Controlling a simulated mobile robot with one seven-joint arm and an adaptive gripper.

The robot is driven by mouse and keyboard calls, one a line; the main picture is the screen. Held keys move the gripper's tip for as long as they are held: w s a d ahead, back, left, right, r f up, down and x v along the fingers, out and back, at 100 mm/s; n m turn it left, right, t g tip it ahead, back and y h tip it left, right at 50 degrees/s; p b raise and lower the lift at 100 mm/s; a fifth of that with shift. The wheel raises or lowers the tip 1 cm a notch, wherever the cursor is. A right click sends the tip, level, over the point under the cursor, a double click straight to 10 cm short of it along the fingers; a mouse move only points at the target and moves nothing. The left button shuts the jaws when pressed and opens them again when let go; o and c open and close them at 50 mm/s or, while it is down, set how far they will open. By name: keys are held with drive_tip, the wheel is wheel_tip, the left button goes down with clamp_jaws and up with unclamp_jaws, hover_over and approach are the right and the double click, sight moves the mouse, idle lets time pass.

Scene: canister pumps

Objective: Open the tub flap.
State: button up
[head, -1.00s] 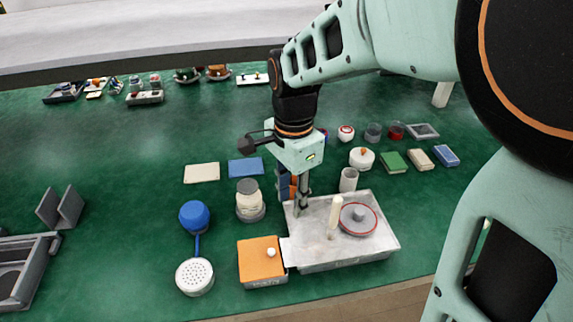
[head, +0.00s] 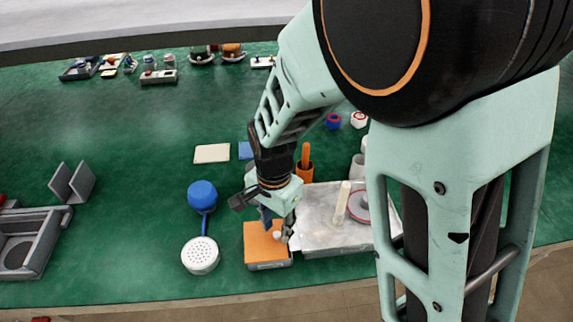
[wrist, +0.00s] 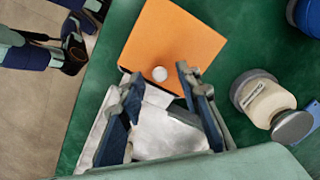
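The tub's orange flap (head: 262,238) is a flat square lid, lying closed on a low grey tub (head: 270,265). A small white knob (head: 277,235) sits near the flap's right edge. In the wrist view the flap (wrist: 172,40) fills the upper middle, with its knob (wrist: 160,74) near the lower edge. My gripper (wrist: 158,82) is open, with its two dark blue fingers apart and the knob between their tips as seen from above. No contact shows, and the height above the knob is hard to judge. In the head view my gripper (head: 284,236) is at the flap's right side.
A grey metal tray (head: 315,215) adjoins the tub on the right, with a cream post (head: 342,203) on it. A cream canister pump (wrist: 268,98) is near my gripper.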

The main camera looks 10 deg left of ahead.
drive_tip(key=shift+f, duration=0.6)
clamp_jaws()
